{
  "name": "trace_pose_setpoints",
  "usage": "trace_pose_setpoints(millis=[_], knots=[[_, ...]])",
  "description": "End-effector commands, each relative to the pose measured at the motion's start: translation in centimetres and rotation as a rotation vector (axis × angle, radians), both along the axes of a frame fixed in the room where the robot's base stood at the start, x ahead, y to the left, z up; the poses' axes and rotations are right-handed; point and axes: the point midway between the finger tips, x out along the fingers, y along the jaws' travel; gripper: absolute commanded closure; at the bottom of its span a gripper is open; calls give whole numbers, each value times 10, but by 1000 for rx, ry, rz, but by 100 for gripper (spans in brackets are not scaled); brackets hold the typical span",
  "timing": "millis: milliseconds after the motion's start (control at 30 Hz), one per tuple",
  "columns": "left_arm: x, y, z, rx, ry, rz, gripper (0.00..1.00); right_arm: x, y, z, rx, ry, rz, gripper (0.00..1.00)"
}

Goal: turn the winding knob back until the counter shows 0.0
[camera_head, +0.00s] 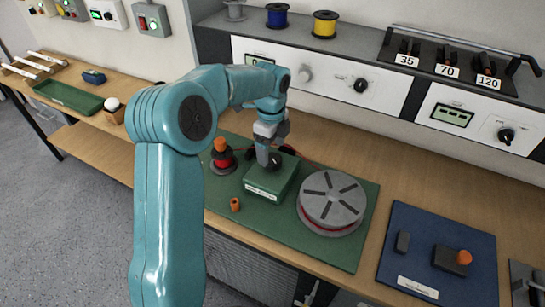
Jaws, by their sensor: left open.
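My left arm reaches across the bench, and its gripper (268,161) points down over a small green box (270,185) with a white label. The jaws are open at a dark round part (276,160) on top of the box. The gripper partly hides this part, and I cannot tell whether they touch or whether it is the winding knob. A grey slotted reel (332,198) with red wire lies to the right. One panel display (260,61) is partly behind my arm; another display (452,116) is at the right. Their digits are too small to read. My right gripper is out of view.
A red spool (222,160) with an orange top and a small orange piece (235,204) are near the box on the green mat (345,251). A blue mat (408,221) with dark blocks lies right. Black panel knobs (361,85) are behind. Bare wood separates the mats.

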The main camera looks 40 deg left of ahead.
Motion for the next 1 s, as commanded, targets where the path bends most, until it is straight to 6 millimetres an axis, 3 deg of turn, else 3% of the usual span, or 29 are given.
trace_pose_setpoints(millis=[233, 600, 800, 1000], knots=[[2, -1, -36, 1, 2, -2, 18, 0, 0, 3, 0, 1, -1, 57], [4, 0, -43, 0, -1, -1, 18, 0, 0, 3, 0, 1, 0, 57], [4, 0, -43, 1, 0, -1, 74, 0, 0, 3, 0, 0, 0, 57], [3, 0, -44, 1, 0, -1, 74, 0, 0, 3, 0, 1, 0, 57]])
